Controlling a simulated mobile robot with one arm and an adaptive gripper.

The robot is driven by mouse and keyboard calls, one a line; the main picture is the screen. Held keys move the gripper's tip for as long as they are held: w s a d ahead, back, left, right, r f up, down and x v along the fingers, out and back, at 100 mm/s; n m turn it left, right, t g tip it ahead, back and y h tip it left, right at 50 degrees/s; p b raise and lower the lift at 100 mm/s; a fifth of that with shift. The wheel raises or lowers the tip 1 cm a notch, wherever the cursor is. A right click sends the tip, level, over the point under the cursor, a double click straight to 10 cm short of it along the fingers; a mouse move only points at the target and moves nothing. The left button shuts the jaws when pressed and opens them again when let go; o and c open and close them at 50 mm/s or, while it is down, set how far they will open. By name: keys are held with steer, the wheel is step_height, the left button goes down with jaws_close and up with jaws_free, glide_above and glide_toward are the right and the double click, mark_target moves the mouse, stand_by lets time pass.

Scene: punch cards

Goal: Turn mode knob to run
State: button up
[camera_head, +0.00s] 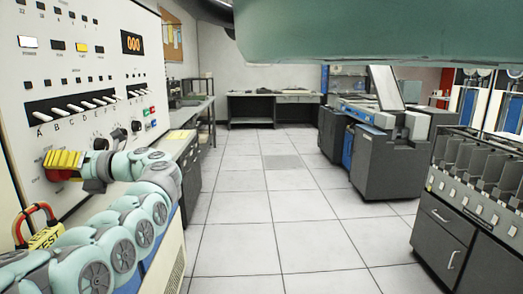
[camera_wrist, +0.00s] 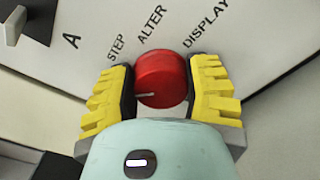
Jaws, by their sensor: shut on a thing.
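The mode knob is a round red knob (camera_wrist: 161,80) with a white pointer line at its lower left in the wrist view. The labels STEP, ALTER and DISPLAY show on the panel above it; no RUN label is visible there. My gripper (camera_wrist: 160,88) has its yellow ribbed fingers on both sides of the knob, shut on it. In the head view my gripper (camera_head: 66,164) is at the lower part of the white control panel (camera_head: 60,120), and its yellow fingers mostly cover the knob.
A row of white lever switches (camera_head: 80,107) and small black knobs (camera_head: 118,134) sit above my gripper. Grey machines (camera_head: 375,165) stand to the right. The tiled floor (camera_head: 270,215) between is clear.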

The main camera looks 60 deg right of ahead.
steer(key=shift+a, duration=0.1)
steer(key=o, duration=1.2)
steer(key=shift+o, duration=0.2)
steer(key=v, duration=1.2)
